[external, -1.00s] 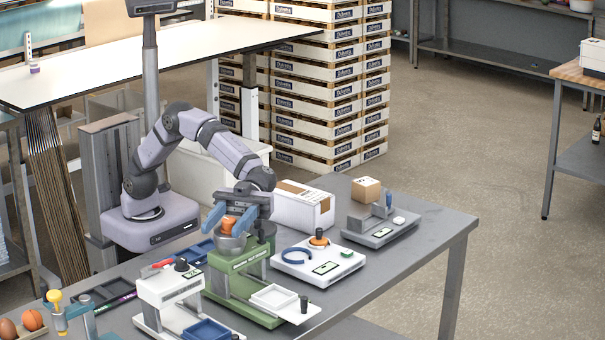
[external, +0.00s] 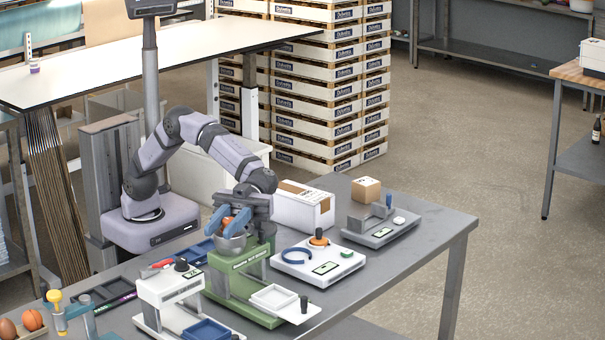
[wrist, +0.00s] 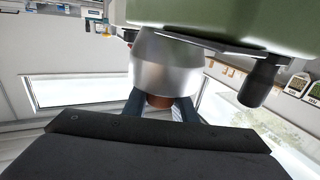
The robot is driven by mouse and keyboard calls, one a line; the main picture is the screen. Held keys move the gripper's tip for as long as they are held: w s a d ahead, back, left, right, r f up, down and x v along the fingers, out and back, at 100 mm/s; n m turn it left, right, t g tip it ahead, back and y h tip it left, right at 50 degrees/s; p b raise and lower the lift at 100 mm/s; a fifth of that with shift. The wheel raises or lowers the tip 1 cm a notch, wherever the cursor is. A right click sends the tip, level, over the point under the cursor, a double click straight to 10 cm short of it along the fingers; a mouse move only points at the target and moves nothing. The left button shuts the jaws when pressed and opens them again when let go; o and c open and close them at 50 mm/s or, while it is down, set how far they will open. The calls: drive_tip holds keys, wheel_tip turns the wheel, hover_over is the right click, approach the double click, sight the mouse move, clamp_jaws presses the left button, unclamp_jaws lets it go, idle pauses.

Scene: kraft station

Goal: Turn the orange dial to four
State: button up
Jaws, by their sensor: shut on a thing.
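The green machine (external: 240,280) stands on the grey table with a silver metal bowl (external: 232,243) at its top. The orange dial (external: 228,222) shows just above the bowl, partly covered by my gripper. My gripper (external: 236,220) points down over the bowl, with its blue fingers closed around the dial. In the wrist view, the fingers (wrist: 160,108) show on either side of the orange-brown dial (wrist: 159,100), behind the silver bowl (wrist: 165,65). No numbers on the dial can be read.
A white machine (external: 168,290) stands close on the left. The table's right end (external: 440,225) is clear.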

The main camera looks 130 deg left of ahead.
drive_tip(key=shift+f+m+g+h+b, duration=0.1)
drive_tip(key=shift+m+g+h+b, duration=0.25)
drive_tip(key=shift+b, duration=0.5)
drive_tip(key=shift+s+m+g+b, duration=0.1)
drive_tip(key=shift+m+g+b, duration=0.15)
drive_tip(key=shift+g+b, duration=0.25)
drive_tip(key=shift+s+d+r+m+g+h+p, duration=0.15)
drive_tip(key=shift+r+m+g+p, duration=0.15)
drive_tip(key=shift+g, duration=0.3)
drive_tip(key=shift+s+r+m+g+h+p, duration=0.1)
drive_tip(key=shift+m+g+p, duration=0.05)
drive_tip(key=shift+m+g, duration=0.35)
drive_tip(key=m+g+p, duration=0.1)
drive_tip(key=g+p, duration=0.1)
drive_tip(key=p, duration=0.1)
drive_tip(key=shift+s+r, duration=0.15)
drive_tip(key=shift+s, duration=0.05)
drive_tip(key=p, duration=0.2)
drive_tip(key=m+g+p, duration=0.1)
drive_tip(key=shift+r+g+p, duration=0.2)
drive_tip(key=shift+g+p, duration=0.05)
drive_tip(key=shift+p, duration=0.7)
drive_tip(key=shift+s+f+m+g+p, duration=0.25)
drive_tip(key=shift+m+g+p, duration=0.25)
drive_tip(key=shift+p, duration=0.7)
drive_tip(key=shift+s+f+g+p, duration=0.1)
drive_tip(key=shift+f+g+p, duration=0.2)
drive_tip(key=shift+f, duration=0.05)
